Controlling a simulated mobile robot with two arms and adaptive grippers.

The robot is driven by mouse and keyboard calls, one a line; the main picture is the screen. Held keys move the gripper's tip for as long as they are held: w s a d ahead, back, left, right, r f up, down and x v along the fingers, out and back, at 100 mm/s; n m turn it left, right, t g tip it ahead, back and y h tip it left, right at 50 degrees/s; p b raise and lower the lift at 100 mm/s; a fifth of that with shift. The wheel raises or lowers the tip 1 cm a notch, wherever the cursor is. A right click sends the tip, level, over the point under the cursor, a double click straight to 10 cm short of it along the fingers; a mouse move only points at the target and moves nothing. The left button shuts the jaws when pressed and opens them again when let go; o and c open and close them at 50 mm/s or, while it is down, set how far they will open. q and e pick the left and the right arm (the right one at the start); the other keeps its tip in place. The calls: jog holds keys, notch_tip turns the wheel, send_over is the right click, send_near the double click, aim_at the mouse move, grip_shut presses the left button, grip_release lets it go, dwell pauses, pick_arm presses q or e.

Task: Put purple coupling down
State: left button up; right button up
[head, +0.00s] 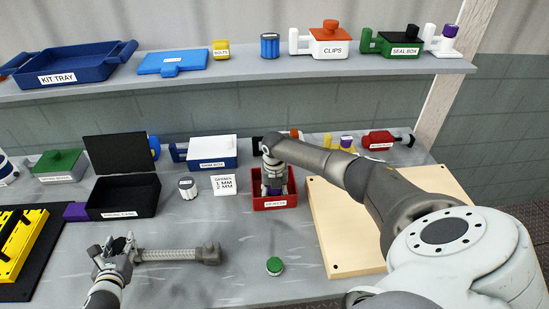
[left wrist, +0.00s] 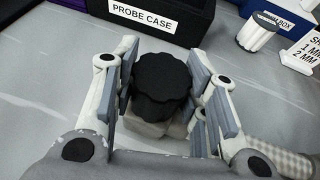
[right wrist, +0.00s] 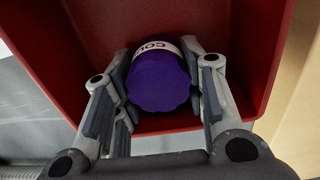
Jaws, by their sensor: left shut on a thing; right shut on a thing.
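The purple coupling (right wrist: 158,82) is between the fingers of my right gripper (right wrist: 158,92), which is shut on it. It has a white label band with partly hidden lettering. It is inside the red bin (right wrist: 75,55); whether it touches the floor cannot be told. In the head view my right gripper (head: 275,180) reaches down into the red bin (head: 275,202), and the coupling (head: 274,188) shows a little between the fingers. My left gripper (head: 118,247) is low over the table at the left, shut on a black ribbed knob (left wrist: 162,82) with a grey body below it.
A black probe case (head: 122,196) with its lid up stands left of the red bin. A small white-and-grey cylinder (head: 187,189) and a white sign (head: 223,184) stand between them. A green-topped round piece (head: 274,266) lies in front. A wooden board (head: 340,225) is at the right.

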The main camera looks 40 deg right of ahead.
aim_at(274, 191)
pick_arm(q)
jog(key=shift+s+a+f, duration=0.1)
jog(key=shift+s+f, duration=0.15)
jog(key=shift+f, duration=0.25)
pick_arm(e)
jog(key=shift+f, duration=0.15)
jog(key=o, duration=1.1)
jog(key=shift+f, duration=0.1)
notch_tip(274, 191, up, 12)
jog(key=shift+r, duration=0.2)
pick_arm(q)
jog(key=o, duration=1.3)
jog(key=shift+o, duration=0.6)
jog(key=shift+w+r, duration=0.2)
pick_arm(e)
jog(key=shift+w+f, duration=0.1)
pick_arm(q)
jog(key=shift+r, duration=0.1)
